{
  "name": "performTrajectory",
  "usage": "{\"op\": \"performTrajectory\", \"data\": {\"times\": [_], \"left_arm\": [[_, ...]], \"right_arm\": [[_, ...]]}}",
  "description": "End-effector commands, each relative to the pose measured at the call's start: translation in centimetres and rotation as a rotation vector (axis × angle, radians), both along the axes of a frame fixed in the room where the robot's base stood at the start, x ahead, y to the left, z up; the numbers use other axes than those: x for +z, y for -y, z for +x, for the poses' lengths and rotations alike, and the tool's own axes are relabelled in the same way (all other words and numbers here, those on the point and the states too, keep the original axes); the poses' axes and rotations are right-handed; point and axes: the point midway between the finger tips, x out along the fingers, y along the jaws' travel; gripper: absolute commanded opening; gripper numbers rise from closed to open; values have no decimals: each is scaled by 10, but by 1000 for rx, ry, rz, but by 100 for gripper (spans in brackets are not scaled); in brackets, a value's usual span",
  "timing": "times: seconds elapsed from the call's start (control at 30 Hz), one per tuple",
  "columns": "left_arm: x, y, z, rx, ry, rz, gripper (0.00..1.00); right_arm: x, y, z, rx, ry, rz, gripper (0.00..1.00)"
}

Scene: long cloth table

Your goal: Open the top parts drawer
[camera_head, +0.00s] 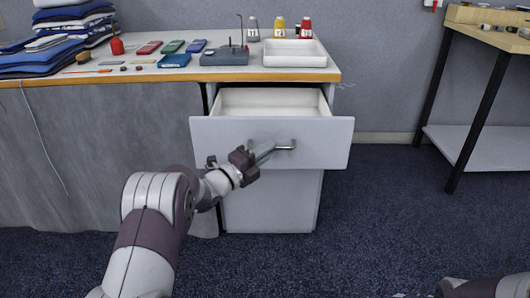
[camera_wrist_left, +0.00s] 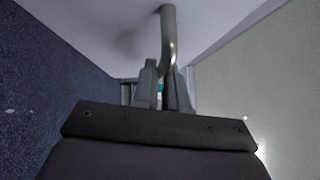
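The top parts drawer (camera_head: 230,130) of the white cabinet is pulled out, and its empty-looking inside (camera_head: 268,101) shows from above. Its metal bar handle (camera_head: 285,147) is on the front and shows close up in the left wrist view (camera_wrist_left: 168,35). My left gripper (camera_head: 258,158) is at the handle, in front of the drawer. In the left wrist view its two fingers (camera_wrist_left: 164,92) are close together with the bar between them, so it looks shut on the handle. The exact contact is partly hidden. My right gripper is out of view; only a bit of my right arm shows at bottom right.
The table (camera_head: 100,80) above holds blue folded cloths (camera_head: 42,58), a white tray (camera_head: 295,53), a dark grey device (camera_head: 225,56) and several small bottles (camera_head: 279,27). A grey cloth (camera_head: 100,150) hangs left of the cabinet. A shelved side table (camera_head: 485,142) stands right, with clear carpet between.

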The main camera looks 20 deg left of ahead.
Motion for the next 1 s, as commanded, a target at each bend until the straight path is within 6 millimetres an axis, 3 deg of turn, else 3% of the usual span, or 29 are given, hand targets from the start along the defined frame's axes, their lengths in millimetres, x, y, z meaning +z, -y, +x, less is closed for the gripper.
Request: {"op": "performTrajectory", "data": {"times": [0.03, 0.1, 0.47, 0.8, 1.0], "left_arm": [[1, 0, 0, 1, 1, 0, 16], [1, 0, 0, 1, 1, 0, 38], [1, -4, -6, 2, 0, 0, 38], [-8, -47, -79, 5, -1, -1, 38], [-14, -61, -106, 2, 1, 1, 38]], "right_arm": [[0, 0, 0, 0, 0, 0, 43], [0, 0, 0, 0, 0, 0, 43], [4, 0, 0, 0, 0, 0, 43], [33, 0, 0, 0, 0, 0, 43], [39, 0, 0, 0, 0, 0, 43]]}}
